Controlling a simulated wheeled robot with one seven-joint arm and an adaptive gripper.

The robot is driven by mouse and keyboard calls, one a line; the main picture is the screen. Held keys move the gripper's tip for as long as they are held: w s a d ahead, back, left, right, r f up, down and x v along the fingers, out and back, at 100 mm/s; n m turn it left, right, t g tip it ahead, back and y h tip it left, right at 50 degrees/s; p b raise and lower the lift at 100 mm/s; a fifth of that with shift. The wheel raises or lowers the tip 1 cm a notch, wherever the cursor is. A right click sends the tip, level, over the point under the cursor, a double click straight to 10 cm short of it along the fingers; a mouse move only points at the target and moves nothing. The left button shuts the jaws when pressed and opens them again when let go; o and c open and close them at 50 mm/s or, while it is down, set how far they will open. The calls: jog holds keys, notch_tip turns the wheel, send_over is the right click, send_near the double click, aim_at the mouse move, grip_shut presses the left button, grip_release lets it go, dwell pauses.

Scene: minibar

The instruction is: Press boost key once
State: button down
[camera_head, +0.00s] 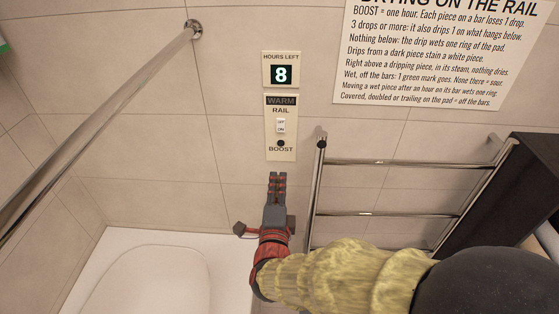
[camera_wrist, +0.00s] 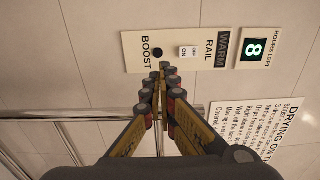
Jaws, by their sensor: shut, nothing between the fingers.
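The boost key is a small dark round button (camera_head: 281,143) just above the word BOOST on a cream wall panel (camera_head: 270,127). It also shows in the wrist view (camera_wrist: 158,53), close beyond the fingertips. The same panel carries a white rail switch (camera_head: 281,125) and a WARM label. My gripper (camera_head: 277,177) is shut and empty, below the panel in the head view, with its fingertips pointing up toward it. In the wrist view its fingertips (camera_wrist: 165,68) appear just beside the button. I cannot tell how far they are from the wall.
An hours display (camera_head: 281,74) above the panel reads 8. A bare chrome towel rail (camera_head: 400,162) stands right of my gripper, beside a dark cabinet (camera_head: 505,210). A printed sign (camera_head: 430,60) is at upper right. A slanted metal bar (camera_head: 100,115) and white basin or tub (camera_head: 150,280) are left.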

aim_at(281, 142)
jog(key=w, duration=0.4)
jog(key=w+b, duration=0.1)
jog(key=w, duration=0.4)
jog(key=w+b, duration=0.1)
jog(key=w, duration=0.3)
jog(key=shift+w+d, duration=0.25)
jog(key=shift+w, duration=0.05)
jog(key=shift+b, duration=0.3)
jog(key=shift+w+f+b, duration=0.15)
jog(key=shift+w+b, duration=0.3)
jog(key=shift+b, duration=0.2)
jog(key=shift+w, duration=0.15)
jog(key=shift+r, duration=0.25)
